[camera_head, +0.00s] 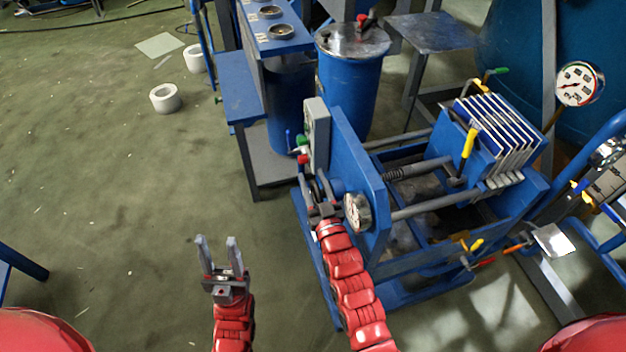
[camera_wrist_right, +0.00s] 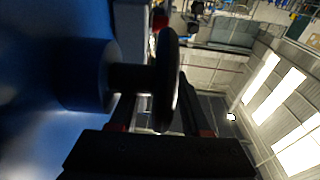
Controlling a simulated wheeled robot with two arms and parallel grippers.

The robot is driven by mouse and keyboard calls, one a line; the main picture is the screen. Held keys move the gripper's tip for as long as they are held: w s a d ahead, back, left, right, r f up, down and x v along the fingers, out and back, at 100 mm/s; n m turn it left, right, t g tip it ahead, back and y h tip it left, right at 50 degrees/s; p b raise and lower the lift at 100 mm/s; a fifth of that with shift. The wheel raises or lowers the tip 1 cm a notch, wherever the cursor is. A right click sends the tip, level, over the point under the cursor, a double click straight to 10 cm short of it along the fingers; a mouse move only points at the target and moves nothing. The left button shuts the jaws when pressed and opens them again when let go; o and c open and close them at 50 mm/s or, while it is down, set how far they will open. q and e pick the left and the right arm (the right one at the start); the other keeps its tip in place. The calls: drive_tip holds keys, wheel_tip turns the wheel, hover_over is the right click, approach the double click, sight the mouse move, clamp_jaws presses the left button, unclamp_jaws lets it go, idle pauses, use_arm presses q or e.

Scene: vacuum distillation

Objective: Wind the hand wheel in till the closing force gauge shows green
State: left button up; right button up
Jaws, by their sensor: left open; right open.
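The hand wheel (camera_head: 316,188) sits on the near left end of the blue filter press (camera_head: 362,170). In the right wrist view the wheel is a dark disc (camera_wrist_right: 168,80) seen nearly edge-on, on a shaft out of a blue housing. My right gripper (camera_head: 321,196) is at the wheel, its open fingers (camera_wrist_right: 155,105) on either side of the rim; contact is not clear. A round gauge (camera_head: 357,212) is on the press end plate beside it; its reading is too small to tell. My left gripper (camera_head: 217,250) is open and empty above the floor, left of the press.
A grey control box (camera_head: 317,133) with coloured buttons stands just behind the wheel. A plate stack (camera_head: 490,132) and another gauge (camera_head: 579,84) are at the right. A blue drum (camera_head: 350,85) stands behind. The floor at left is mostly clear, with white rolls (camera_head: 165,98).

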drive_tip(key=b+v, duration=0.1)
drive_tip(key=v, duration=1.6)
drive_tip(key=shift+s, duration=0.2)
drive_tip(key=shift+f, duration=0.1)
drive_tip(key=shift+g, duration=0.7)
drive_tip(key=x, duration=1.1)
drive_tip(key=b+x, duration=0.1)
drive_tip(key=x, duration=0.5)
drive_tip(key=shift+w+d+r, duration=0.1)
drive_tip(key=shift+w+r, duration=0.2)
drive_tip(key=shift+w, duration=0.1)
clamp_jaws()
